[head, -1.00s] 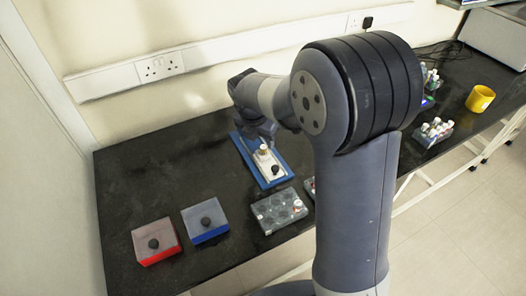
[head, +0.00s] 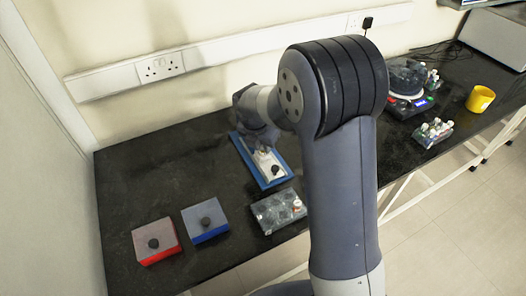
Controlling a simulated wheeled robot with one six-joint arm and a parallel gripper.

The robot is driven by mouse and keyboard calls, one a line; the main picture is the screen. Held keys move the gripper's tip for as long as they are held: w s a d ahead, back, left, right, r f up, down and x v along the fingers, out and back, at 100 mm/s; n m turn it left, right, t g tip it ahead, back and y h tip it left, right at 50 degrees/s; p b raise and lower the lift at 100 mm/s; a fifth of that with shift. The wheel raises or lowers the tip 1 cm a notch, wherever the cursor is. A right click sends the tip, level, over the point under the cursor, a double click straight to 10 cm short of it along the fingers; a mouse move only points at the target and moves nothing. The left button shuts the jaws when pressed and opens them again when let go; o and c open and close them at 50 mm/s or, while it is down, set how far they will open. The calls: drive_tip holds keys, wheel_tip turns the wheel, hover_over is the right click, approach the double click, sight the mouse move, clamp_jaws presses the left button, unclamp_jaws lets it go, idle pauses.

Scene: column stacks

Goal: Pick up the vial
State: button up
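Which vial the task means, I cannot tell. A blue tray (head: 279,182) on the black bench holds a pale block (head: 266,168) with a dark round knob (head: 276,170). My gripper (head: 262,149) is low over the far part of this block. It covers the spot where a small light-capped piece stood earlier. The fingers are small and blurred, so I cannot tell whether they are open or touching anything. A white-topped vial (head: 297,205) stands in the right part of a grey rack (head: 268,221) with several round wells.
Red (head: 157,256) and blue (head: 208,235) based boxes with black knobs stand at front left. Vial racks (head: 433,140), a round dark device (head: 405,80) and a yellow cup (head: 480,98) stand at right. My arm hides the middle.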

clamp_jaws()
drive_tip(key=shift+r, duration=0.1)
